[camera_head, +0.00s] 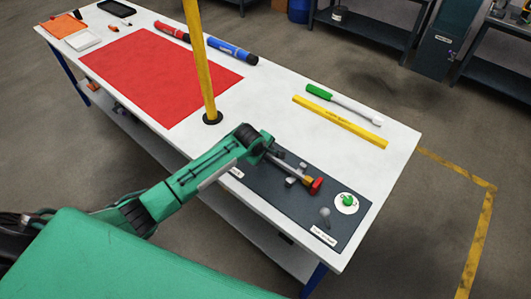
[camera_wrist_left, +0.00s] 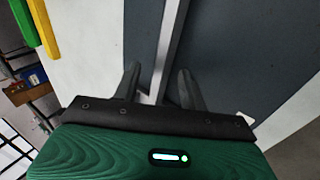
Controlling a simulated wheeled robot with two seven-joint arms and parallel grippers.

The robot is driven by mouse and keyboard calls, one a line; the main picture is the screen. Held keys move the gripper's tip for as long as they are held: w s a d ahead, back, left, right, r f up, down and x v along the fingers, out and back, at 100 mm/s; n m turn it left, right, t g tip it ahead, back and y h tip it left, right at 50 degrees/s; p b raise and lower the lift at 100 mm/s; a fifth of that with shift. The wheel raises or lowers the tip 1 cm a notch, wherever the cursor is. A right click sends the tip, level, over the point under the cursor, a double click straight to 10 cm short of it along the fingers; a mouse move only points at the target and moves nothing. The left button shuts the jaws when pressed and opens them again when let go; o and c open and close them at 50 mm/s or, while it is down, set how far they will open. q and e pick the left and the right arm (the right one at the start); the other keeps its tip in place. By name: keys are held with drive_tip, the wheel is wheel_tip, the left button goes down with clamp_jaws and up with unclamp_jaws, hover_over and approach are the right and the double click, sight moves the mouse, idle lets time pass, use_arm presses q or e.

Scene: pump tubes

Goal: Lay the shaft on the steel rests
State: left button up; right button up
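The shaft (camera_head: 289,167) is a thin steel rod with a brass-coloured collar and a red end piece. It lies over or on the dark mat (camera_head: 282,205) at the near right of the table. My left gripper (camera_head: 271,152) is at the end away from the red piece. Small grey blocks, perhaps the steel rests (camera_head: 292,180), show beside the shaft. I cannot tell whether they touch it. My right gripper is out of view.
A yellow post (camera_head: 199,60) rises from the table behind my left arm. A green button (camera_head: 347,201) on a white disc and a grey knob (camera_head: 325,212) are on the mat. A yellow bar (camera_head: 340,121) and green-handled tool (camera_head: 345,104) lie beyond. A red sheet (camera_head: 160,75) lies left.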

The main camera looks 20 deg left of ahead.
use_arm(q)
drive_tip(key=shift+s+f, duration=0.1)
drive_tip(key=shift+f, duration=0.05)
drive_tip(key=shift+s+r, duration=0.15)
drive_tip(key=shift+r, duration=0.25)
drive_tip(key=b+v, duration=0.1)
drive_tip(key=v, duration=1.2)
drive_tip(key=shift+b, duration=0.35)
